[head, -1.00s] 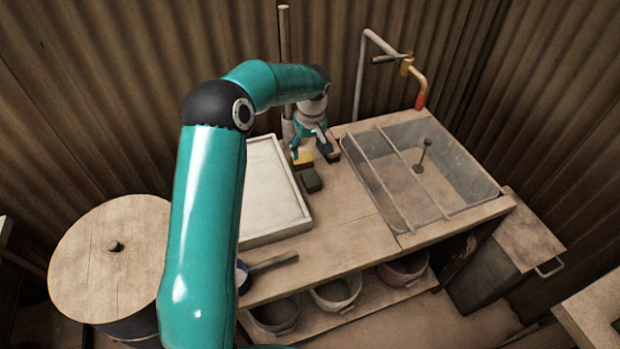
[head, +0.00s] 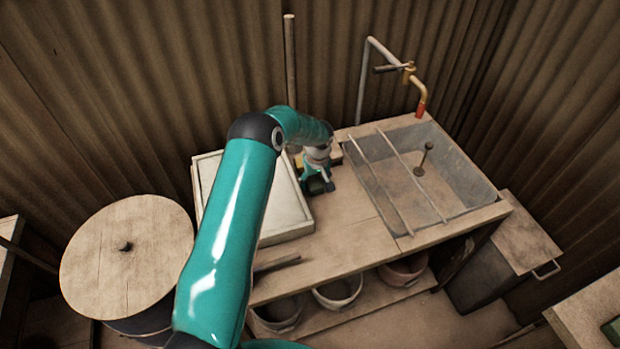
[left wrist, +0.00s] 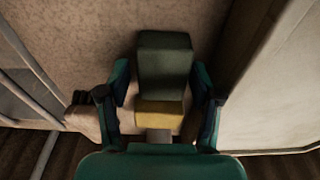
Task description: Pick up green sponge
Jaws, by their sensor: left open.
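The green sponge (left wrist: 165,66) is a dark green block lying on the wooden counter. In the left wrist view it lies between the two fingers of my left gripper (left wrist: 161,78), with a gap on each side. A yellow block (left wrist: 160,112) sits right beside it, nearer the palm. In the head view my left gripper (head: 319,184) is low over the counter at the sponge, and its fingers and wrist hide most of the sponge. The left gripper is open. My right gripper is not in view.
A pale tray (head: 285,220) lies close left of the sponge. A sink (head: 455,195) with two bars across it is to the right, with a pipe tap (head: 409,75) behind. The counter (head: 350,225) in front of the gripper is clear. A lidded drum (head: 125,275) stands at left.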

